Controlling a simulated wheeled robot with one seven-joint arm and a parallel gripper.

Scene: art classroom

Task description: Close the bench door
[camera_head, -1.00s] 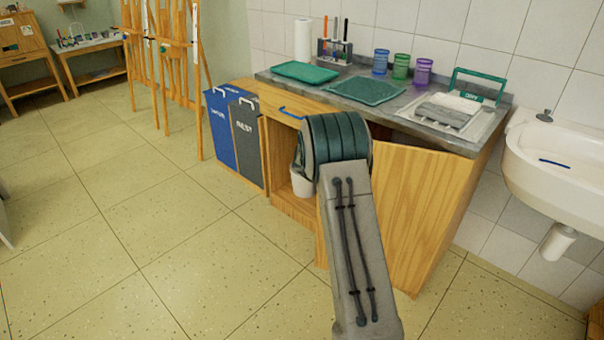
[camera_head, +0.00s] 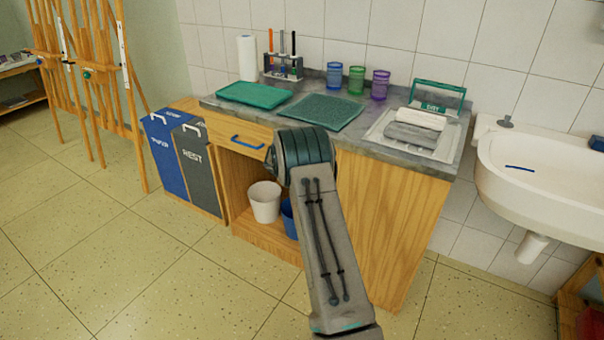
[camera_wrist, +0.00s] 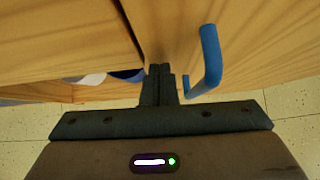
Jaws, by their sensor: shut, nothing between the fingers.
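The bench (camera_head: 262,172) stands against the tiled wall. Its door (camera_head: 395,215) is the plain wood panel at the right of the front; in the head view it lies nearly in line with the counter edge. My arm hides its left part and handle there. In the wrist view the door (camera_wrist: 175,25) shows with its blue handle (camera_wrist: 210,60), and a narrow dark gap runs along its left edge. My gripper (camera_wrist: 160,70) is shut and empty, its fingertips at the door just left of the handle. Whether they touch cannot be told.
Left of the door are a drawer with a blue handle (camera_head: 248,143) and an open compartment with a white bucket (camera_head: 264,202) and a blue bucket (camera_head: 290,218). Bins (camera_head: 185,165) stand left, a sink (camera_head: 540,175) right. The floor in front is clear.

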